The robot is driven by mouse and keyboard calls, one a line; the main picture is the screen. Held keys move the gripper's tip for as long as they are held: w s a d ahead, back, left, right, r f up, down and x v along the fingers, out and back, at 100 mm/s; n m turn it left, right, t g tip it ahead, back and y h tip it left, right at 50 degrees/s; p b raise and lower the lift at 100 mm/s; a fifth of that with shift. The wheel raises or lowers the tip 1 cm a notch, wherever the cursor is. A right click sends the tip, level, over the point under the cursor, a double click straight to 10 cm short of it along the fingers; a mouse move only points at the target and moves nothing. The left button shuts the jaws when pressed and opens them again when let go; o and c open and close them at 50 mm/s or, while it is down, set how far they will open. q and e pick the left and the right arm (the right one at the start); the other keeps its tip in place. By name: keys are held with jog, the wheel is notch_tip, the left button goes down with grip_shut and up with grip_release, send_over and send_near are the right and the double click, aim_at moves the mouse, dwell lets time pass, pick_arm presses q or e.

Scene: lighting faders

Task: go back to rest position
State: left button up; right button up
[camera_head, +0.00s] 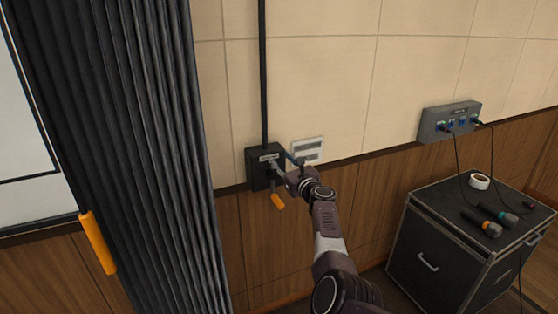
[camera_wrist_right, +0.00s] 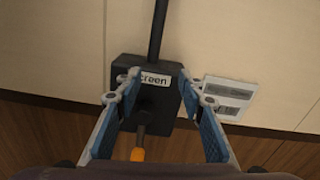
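My right arm reaches up from the bottom of the head view to a black wall box (camera_head: 256,172) with a pale label. My right gripper (camera_head: 284,163) is in front of the box's right side. In the right wrist view the gripper (camera_wrist_right: 160,86) is open, its blue-padded fingers apart with nothing held between them. The box (camera_wrist_right: 162,72) is labelled "Screen". A lever with an orange handle (camera_wrist_right: 137,154) hangs down from it; the handle also shows in the head view (camera_head: 278,201). I cannot tell whether a finger touches the box. My left gripper is not in view.
A white wall panel (camera_head: 308,150) is right of the box. A grey socket box (camera_head: 449,121) with cables hangs farther right, above a black cabinet (camera_head: 440,248) bearing tape and microphones. A dark curtain (camera_head: 130,150) hangs at left, with an orange bar (camera_head: 98,243) beside it.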

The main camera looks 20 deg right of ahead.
jog(key=shift+a+r+n, duration=0.1)
jog(key=shift+a+n, duration=0.4)
jog(key=shift+a, duration=0.05)
jog(key=shift+d, duration=0.15)
